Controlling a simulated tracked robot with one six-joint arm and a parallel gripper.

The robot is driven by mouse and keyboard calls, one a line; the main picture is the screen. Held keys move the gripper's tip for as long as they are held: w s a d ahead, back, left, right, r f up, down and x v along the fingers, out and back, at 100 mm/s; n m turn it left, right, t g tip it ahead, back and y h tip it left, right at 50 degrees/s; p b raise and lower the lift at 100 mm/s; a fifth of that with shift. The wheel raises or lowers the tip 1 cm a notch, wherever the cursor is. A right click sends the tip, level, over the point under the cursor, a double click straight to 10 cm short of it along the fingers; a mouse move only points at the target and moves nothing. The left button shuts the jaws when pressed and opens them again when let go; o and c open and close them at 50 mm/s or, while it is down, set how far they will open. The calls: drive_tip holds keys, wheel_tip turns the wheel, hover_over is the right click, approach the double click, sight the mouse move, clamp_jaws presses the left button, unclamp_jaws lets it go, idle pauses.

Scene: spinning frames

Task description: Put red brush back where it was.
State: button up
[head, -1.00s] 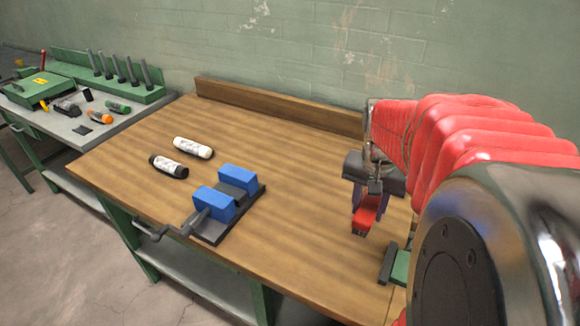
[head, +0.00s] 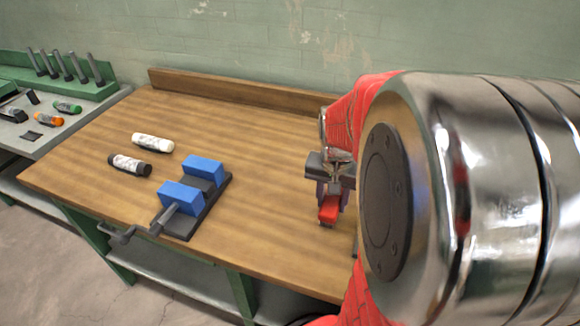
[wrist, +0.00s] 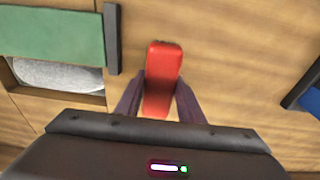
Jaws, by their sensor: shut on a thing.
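The red brush (head: 328,210) is held by my gripper (head: 329,196) over the right part of the wooden workbench (head: 262,190) in the head view. In the wrist view the red brush (wrist: 163,75) sits between the two dark fingers of my gripper (wrist: 159,88), which are shut on it. Only its red body shows; bristles cannot be made out. Its height above the bench is hard to tell.
A blue-jawed vise (head: 183,198) stands at the bench's front, with a white bottle (head: 152,143) and a black bottle (head: 129,164) behind it. A green piece with a dark edge (wrist: 55,36) lies beside an opening holding a grey thing (wrist: 58,73). Bare bench lies between vise and gripper.

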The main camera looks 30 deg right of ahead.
sight(331, 204)
drive_tip(key=shift+f, duration=1.85)
drive_tip(key=shift+f, duration=0.1)
drive_tip(key=o, duration=1.1)
drive_tip(key=r, duration=0.4)
drive_tip(key=a+r, duration=0.1)
drive_tip(key=r, duration=0.3)
drive_tip(key=s+r, duration=0.1)
drive_tip(key=r, duration=0.3)
drive_tip(key=shift+a, duration=0.25)
drive_tip(key=shift+s, duration=0.1)
